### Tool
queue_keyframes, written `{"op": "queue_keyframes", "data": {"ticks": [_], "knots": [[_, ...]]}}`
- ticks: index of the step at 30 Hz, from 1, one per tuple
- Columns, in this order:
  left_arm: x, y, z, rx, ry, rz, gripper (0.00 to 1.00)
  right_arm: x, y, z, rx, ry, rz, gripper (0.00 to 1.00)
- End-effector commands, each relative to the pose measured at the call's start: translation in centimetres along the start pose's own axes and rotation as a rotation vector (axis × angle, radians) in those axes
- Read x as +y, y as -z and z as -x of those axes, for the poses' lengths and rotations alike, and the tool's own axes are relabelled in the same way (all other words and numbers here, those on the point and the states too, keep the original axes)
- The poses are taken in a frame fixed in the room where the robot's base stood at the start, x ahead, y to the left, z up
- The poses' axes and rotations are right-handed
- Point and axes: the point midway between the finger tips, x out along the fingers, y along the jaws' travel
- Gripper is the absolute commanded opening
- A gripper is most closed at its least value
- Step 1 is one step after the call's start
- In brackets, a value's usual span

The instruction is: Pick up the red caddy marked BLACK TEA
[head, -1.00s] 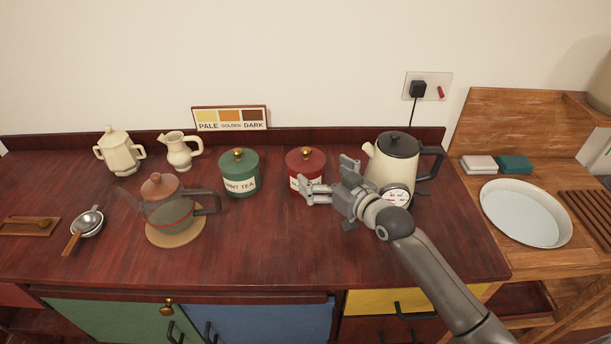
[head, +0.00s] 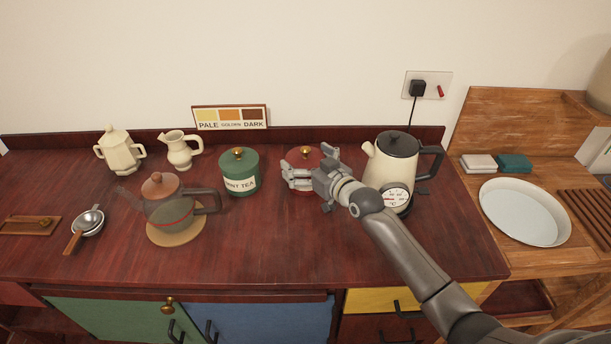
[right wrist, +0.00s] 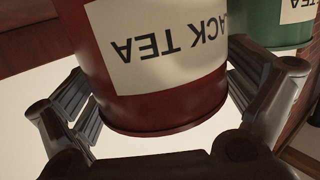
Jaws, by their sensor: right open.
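The red caddy (head: 303,155) with a gold knob stands on the dark red counter, partly hidden behind my right gripper in the head view. In the right wrist view the red caddy (right wrist: 165,112) shows its cream label, upside down, reading "ACK TEA". My right gripper (head: 304,170) is open, with one finger on each side of the caddy. In the right wrist view the right gripper's fingers (right wrist: 160,95) flank the caddy; whether they touch it I cannot tell. My left gripper is not in view.
The green MINT TEA caddy (head: 239,170) stands just left of the red one. A cream kettle (head: 386,170) with a dial stands close on the right, near my right arm. A glass teapot (head: 170,212) sits further left. The counter front is clear.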

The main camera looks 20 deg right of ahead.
Motion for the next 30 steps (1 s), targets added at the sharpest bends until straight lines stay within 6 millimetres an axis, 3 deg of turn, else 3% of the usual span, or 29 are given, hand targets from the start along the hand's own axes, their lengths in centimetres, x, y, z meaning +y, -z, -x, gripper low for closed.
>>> {"op": "queue_keyframes", "data": {"ticks": [2,18,30], "knots": [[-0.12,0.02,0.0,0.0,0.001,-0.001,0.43,-0.01,-0.01,0.02,0.0,0.0,0.0,0.97],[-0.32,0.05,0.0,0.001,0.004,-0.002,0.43,-0.01,-0.18,0.06,-0.004,0.0,0.001,0.28],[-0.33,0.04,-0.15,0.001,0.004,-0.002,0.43,0.01,0.74,0.13,0.003,0.0,0.003,0.28]]}}
